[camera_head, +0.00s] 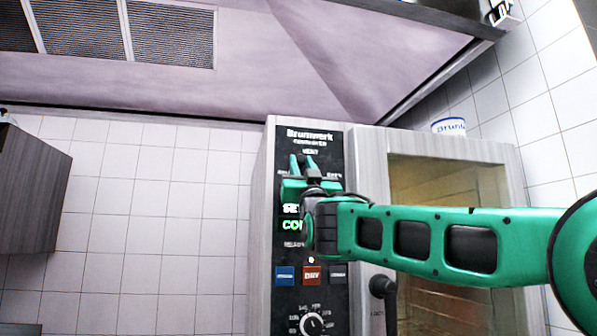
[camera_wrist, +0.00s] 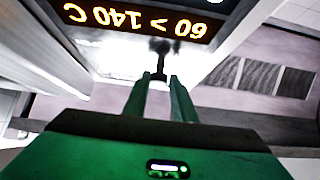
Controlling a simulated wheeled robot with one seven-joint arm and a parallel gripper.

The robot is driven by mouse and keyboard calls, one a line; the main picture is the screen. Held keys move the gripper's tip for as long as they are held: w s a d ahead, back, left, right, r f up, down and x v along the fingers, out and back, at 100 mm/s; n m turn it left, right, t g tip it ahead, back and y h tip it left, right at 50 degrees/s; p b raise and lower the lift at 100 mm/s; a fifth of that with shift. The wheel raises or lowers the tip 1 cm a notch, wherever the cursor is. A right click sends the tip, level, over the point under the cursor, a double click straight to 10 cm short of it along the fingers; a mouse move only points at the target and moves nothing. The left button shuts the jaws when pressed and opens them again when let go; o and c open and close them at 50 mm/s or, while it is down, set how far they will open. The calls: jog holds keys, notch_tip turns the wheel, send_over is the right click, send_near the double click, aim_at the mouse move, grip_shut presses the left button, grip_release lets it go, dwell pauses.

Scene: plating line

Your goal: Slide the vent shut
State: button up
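The vent control sits at the top of the oven's dark control panel (camera_head: 337,145), under the word VENT. A small dark knob (camera_wrist: 160,46) on a stem shows in the wrist view, in line with my fingertips. My gripper (camera_head: 300,160) is up against the top of the panel, its two green fingers pointing upward. In the wrist view my gripper (camera_wrist: 159,80) has the knob's lower end between or just beyond its fingertips. A narrow gap shows between the fingers; I cannot tell whether they press on the knob. My gripper and wrist hide part of the slider track and its labels.
An orange-lit display (camera_wrist: 135,25) reads upside down beside the knob. Below my gripper are coloured buttons (camera_head: 312,276) and a dial (camera_head: 312,323). The oven door handle (camera_head: 384,295) stands out at right. A hood (camera_head: 270,60) hangs above; a white container (camera_head: 448,126) sits on the oven.

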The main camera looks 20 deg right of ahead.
jog(key=shift+o, duration=1.3)
jog(key=shift+a, duration=0.35)
jog(key=shift+d, duration=0.15)
jog(key=shift+s+f, duration=0.1)
jog(key=shift+f, duration=0.05)
jog(key=v, duration=1)
jog(key=shift+f, duration=0.25)
